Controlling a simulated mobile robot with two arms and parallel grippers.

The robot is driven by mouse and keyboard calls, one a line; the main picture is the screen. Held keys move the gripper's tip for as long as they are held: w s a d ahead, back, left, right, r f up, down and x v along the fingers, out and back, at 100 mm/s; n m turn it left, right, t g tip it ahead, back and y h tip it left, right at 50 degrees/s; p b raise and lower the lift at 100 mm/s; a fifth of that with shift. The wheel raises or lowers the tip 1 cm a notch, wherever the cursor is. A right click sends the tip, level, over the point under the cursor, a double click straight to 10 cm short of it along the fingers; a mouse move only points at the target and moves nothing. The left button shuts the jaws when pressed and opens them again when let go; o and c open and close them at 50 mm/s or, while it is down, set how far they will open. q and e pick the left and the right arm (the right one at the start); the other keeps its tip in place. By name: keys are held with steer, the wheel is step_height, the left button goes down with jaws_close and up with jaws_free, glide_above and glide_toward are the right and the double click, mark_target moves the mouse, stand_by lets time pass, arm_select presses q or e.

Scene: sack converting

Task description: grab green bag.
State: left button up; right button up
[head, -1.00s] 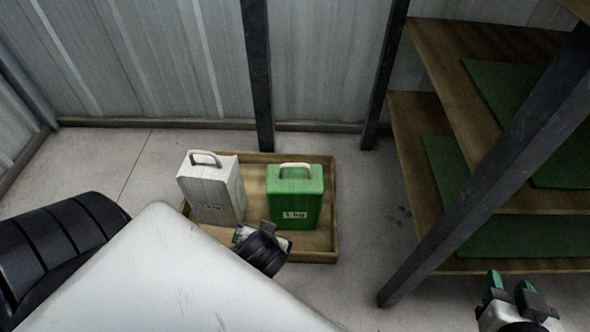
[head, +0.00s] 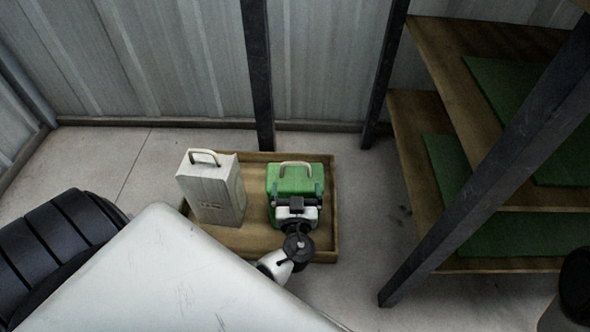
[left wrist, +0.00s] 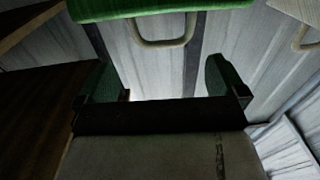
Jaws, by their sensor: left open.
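The green bag (head: 290,176) stands upright in a shallow wooden tray (head: 245,243), its cream handle on top. My left gripper (head: 296,190) is in front of it with its fingers apart, covering the bag's lower front. In the left wrist view the bag (left wrist: 160,8) is at the top edge, its handle (left wrist: 165,44) hanging down in the picture. The open, empty fingers (left wrist: 162,75) show below the handle and are not closed on it. Only a dark and white part of my right arm shows at the bottom right; its gripper is out of view.
A white bag (head: 212,190) with a handle stands in the tray to the left of the green one. A wooden shelf (head: 425,110) with green mats and a dark metal post (head: 490,170) stand to the right. A corrugated wall (head: 180,70) is behind the tray.

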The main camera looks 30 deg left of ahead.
mark_target(295, 164)
arm_select(q)
steer(key=b+x, duration=0.1)
steer(key=x, duration=0.7)
steer(key=shift+a+f+b, duration=0.2)
steer(key=shift+a+b, duration=0.05)
steer(key=shift+b, duration=0.15)
steer(key=c, duration=1.4)
steer(key=shift+r, duration=0.15)
steer(key=shift+c, duration=0.9)
steer(key=shift+r, duration=0.15)
